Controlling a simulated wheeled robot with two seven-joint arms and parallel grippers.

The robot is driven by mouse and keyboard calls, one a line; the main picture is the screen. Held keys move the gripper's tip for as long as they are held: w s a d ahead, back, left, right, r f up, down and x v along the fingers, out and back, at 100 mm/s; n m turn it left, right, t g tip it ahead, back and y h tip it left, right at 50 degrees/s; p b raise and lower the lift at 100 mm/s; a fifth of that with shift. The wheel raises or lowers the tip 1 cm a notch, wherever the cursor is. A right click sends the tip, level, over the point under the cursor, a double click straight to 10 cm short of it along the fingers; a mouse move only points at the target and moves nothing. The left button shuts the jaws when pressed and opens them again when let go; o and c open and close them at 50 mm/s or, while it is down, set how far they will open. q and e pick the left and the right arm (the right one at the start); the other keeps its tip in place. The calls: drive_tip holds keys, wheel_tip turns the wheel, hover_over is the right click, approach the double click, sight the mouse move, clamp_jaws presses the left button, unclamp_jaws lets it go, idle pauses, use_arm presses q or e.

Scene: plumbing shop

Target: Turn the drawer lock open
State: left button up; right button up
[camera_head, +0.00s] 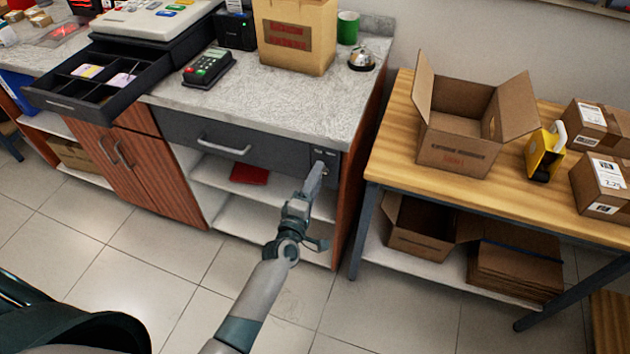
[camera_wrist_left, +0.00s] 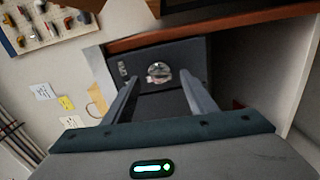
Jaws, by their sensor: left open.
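The dark grey drawer (camera_head: 230,138) sits shut under the counter top. Its lock (camera_wrist_left: 158,72) is a round silver piece on a dark panel at the drawer's right end, with small unreadable lettering on the panel. My left gripper (camera_head: 318,170) points at the lock from the front and hides most of it in the head view. In the left wrist view the two fingers (camera_wrist_left: 160,88) are spread, one on each side of the lock, with nothing held between them. I cannot tell whether the fingertips touch the panel. My right gripper is not in view.
A card reader (camera_head: 208,68), a brown box (camera_head: 298,35), a green mug (camera_head: 347,28) and a bell (camera_head: 362,58) stand on the counter. An open cash drawer (camera_head: 55,104) juts out at left. A wooden table (camera_head: 400,150) with boxes stands close right.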

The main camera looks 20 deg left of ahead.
use_arm(q)
drive_tip(key=shift+s, duration=0.15)
drive_tip(key=s+b, duration=0.3)
drive_tip(key=s, duration=1.4)
drive_tip(key=shift+a, duration=0.3)
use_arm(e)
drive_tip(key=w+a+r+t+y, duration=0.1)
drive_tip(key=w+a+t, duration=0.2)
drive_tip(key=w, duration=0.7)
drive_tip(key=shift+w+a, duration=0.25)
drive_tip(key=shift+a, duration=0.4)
